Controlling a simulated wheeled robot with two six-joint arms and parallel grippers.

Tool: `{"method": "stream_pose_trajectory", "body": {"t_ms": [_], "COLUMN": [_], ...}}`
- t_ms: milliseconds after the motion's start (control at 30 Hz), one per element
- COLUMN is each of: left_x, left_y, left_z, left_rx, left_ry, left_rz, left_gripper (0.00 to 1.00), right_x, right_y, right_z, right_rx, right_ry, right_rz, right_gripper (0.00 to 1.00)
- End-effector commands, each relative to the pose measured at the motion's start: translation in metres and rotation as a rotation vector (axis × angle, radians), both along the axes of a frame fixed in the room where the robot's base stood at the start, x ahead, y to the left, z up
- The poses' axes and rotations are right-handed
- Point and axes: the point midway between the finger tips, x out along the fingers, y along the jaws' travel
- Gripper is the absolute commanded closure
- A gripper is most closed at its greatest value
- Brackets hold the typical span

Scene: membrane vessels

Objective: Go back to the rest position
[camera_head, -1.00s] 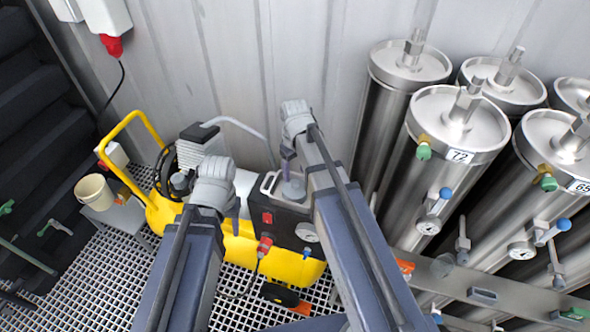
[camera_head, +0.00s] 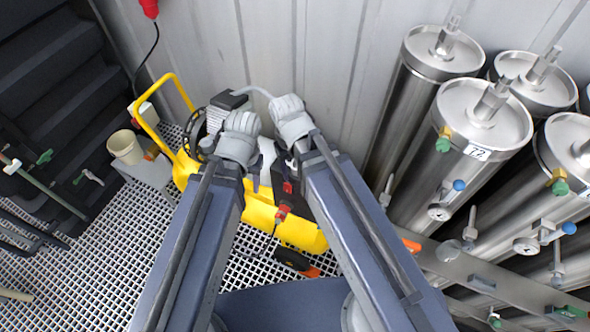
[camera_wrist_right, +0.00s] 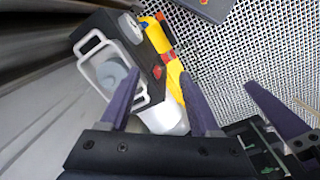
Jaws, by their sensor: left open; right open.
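Both my arms reach up the middle of the head view, close side by side. My left gripper (camera_head: 257,180) is mostly hidden behind its grey wrist. My right gripper (camera_wrist_right: 159,76) is open and empty in the right wrist view, with its two dark purple fingers apart. In the head view its fingers are mostly hidden by its arm. Another purple finger, apparently of my left gripper, shows at the right of the wrist view. Neither gripper is seen to hold anything.
A yellow compressor (camera_head: 258,211) stands behind and below my arms. Steel membrane vessels (camera_head: 487,114) stand close on the right. A beige bucket (camera_head: 125,147) sits on a grey stand at left. Open grating floor (camera_head: 105,240) lies at lower left. A metal wall is behind.

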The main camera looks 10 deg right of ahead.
Motion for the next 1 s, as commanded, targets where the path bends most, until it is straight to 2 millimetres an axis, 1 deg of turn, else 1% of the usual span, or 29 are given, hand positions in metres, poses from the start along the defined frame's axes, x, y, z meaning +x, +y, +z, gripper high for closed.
{"method": "stream_pose_trajectory", "body": {"t_ms": [33,133,200,467,567,667,900,1000], "left_x": [0.0,0.0,0.0,0.0,0.0,0.0,0.0,0.0], "left_y": [0.0,0.0,0.0,0.0,0.0,0.0,0.0,0.0], "left_z": [0.0,0.0,0.0,-0.001,-0.007,-0.022,-0.075,-0.085], "left_rx": [0.0,0.0,0.0,0.0,0.0,0.0,0.001,0.002], "left_ry": [0.0,0.0,0.0,0.0,0.0,0.0,0.0,0.0], "left_rz": [0.0,0.0,0.0,0.0,-0.001,-0.002,-0.007,-0.008], "left_gripper": [0.5,0.5,0.5,0.5,0.5,0.5,0.5,0.5], "right_x": [-0.018,-0.031,-0.033,-0.032,-0.032,-0.032,-0.032,-0.032], "right_y": [0.006,0.013,0.015,0.015,0.015,0.015,0.015,0.015], "right_z": [0.0,0.0,0.001,0.0,-0.007,-0.022,-0.074,-0.084], "right_rx": [-0.009,-0.022,-0.027,-0.027,-0.027,-0.027,-0.027,-0.027], "right_ry": [0.0,-0.001,-0.002,-0.002,-0.002,-0.002,-0.002,-0.002], "right_rz": [0.0,-0.009,-0.015,-0.016,-0.016,-0.015,-0.009,-0.008], "right_gripper": [0.37,0.37,0.37,0.37,0.37,0.37,0.37,0.37]}}
